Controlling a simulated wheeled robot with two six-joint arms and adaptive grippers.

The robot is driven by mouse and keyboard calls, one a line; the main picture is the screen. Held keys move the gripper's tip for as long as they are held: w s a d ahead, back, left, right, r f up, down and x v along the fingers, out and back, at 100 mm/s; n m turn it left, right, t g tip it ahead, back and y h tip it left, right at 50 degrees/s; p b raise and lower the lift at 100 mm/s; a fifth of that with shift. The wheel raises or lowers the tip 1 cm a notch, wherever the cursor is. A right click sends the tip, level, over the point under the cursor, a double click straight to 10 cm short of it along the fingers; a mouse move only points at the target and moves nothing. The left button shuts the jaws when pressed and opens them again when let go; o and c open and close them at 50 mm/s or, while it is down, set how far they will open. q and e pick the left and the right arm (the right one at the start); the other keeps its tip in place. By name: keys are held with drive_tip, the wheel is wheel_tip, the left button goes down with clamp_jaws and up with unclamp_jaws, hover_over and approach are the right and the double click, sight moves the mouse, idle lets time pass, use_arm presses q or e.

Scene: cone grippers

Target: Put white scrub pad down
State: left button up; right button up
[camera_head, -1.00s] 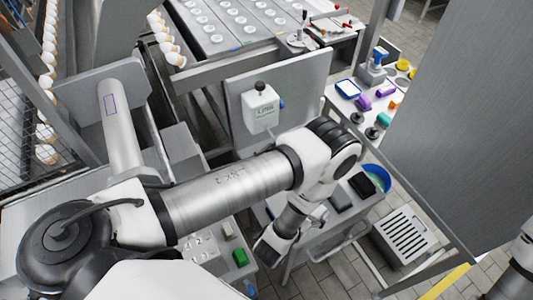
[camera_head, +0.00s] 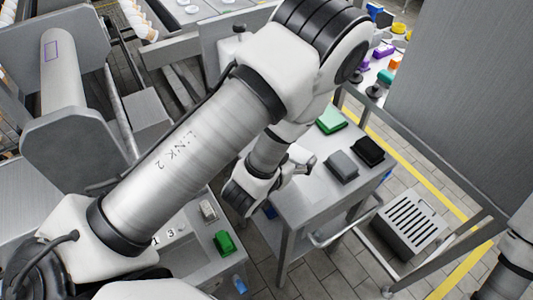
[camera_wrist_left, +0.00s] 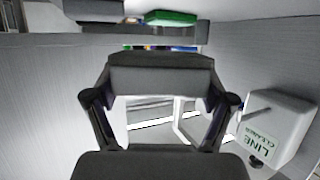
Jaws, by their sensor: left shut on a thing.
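My left gripper (camera_head: 302,166) hangs beside the left edge of a grey cart top (camera_head: 300,203), largely hidden by its own wrist. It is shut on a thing. A pale piece at its fingers (camera_head: 299,153) looks like the white scrub pad, but only a little shows. On the cart lie a green pad (camera_head: 331,120), a grey pad (camera_head: 342,166) and a black pad (camera_head: 368,151). My right gripper is not in view.
A panel (camera_head: 176,250) at lower left holds a pale block (camera_head: 208,210) and a green block (camera_head: 224,243). A slotted grey crate (camera_head: 410,226) stands on the floor. The cart's front part is bare.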

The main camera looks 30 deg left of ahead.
use_arm(q)
drive_tip(key=a+b, duration=0.1)
drive_tip(key=b, duration=0.3)
drive_tip(key=shift+w+a+f, duration=0.2)
drive_tip(key=shift+w+a, duration=0.05)
drive_tip(key=shift+a, duration=0.1)
drive_tip(key=w+a+p, duration=0.2)
drive_tip(key=w+a, duration=0.3)
drive_tip(key=a, duration=0.4)
drive_tip(key=f, duration=0.6)
drive_tip(key=shift+w, duration=0.2)
drive_tip(key=shift+w+a+f, duration=0.1)
drive_tip(key=shift+a+f, duration=0.1)
drive_tip(key=shift+a, duration=0.05)
drive_tip(key=shift+f, duration=0.15)
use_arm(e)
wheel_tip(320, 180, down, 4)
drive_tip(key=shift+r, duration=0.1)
use_arm(q)
drive_tip(key=o, duration=0.5)
drive_tip(key=shift+f, duration=0.1)
drive_tip(key=shift+c, duration=0.2)
drive_tip(key=shift+o, duration=1.3)
